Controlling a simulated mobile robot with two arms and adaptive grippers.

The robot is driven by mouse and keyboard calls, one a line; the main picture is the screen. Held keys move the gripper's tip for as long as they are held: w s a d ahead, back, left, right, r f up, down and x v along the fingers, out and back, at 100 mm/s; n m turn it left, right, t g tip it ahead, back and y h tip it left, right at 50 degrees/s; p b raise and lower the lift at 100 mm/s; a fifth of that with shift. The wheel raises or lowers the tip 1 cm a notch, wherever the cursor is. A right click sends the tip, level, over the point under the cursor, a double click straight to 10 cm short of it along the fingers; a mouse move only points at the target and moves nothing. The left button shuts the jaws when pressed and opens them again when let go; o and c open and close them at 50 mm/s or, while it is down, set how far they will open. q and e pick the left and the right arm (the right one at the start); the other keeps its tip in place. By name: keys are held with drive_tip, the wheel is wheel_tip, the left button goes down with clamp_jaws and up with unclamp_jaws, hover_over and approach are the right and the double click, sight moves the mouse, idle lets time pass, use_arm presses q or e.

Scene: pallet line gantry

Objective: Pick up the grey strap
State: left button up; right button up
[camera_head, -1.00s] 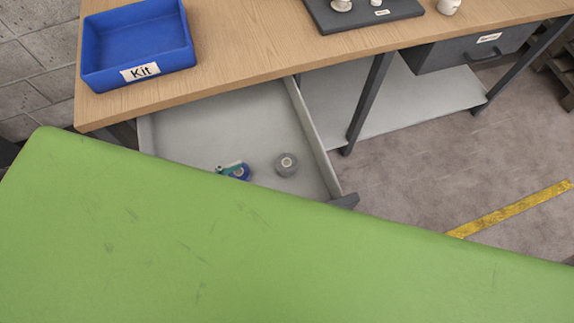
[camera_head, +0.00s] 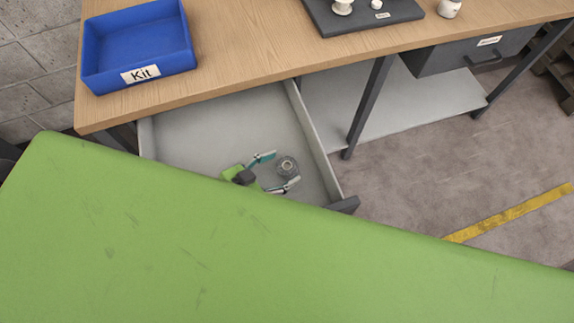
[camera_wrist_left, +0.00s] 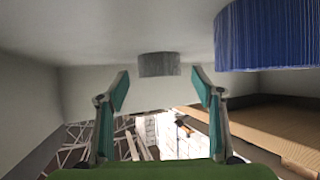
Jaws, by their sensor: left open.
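The grey strap (camera_head: 287,167) is a small round roll lying in the open drawer. My left gripper (camera_head: 274,171) is open just to the left of it in the head view, one finger towards each side of the roll. In the left wrist view the grey strap (camera_wrist_left: 159,64) shows ahead, centred between the open teal fingertips (camera_wrist_left: 160,88) and beyond them. I cannot tell if a finger touches it. My right gripper is in neither view.
A blue roll (camera_wrist_left: 267,36) is close on the right in the left wrist view. The drawer (camera_head: 315,140) has low walls. A blue Kit bin (camera_head: 107,78) and a dark tray (camera_head: 330,23) stand on the wooden table (camera_head: 240,50). A large green surface (camera_head: 200,240) covers the front.

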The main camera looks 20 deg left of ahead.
use_arm(q)
drive_tip(key=shift+w+d+f, duration=0.35)
drive_tip(key=shift+w, duration=0.2)
drive_tip(key=c, duration=1.3)
drive_tip(key=shift+r, duration=0.2)
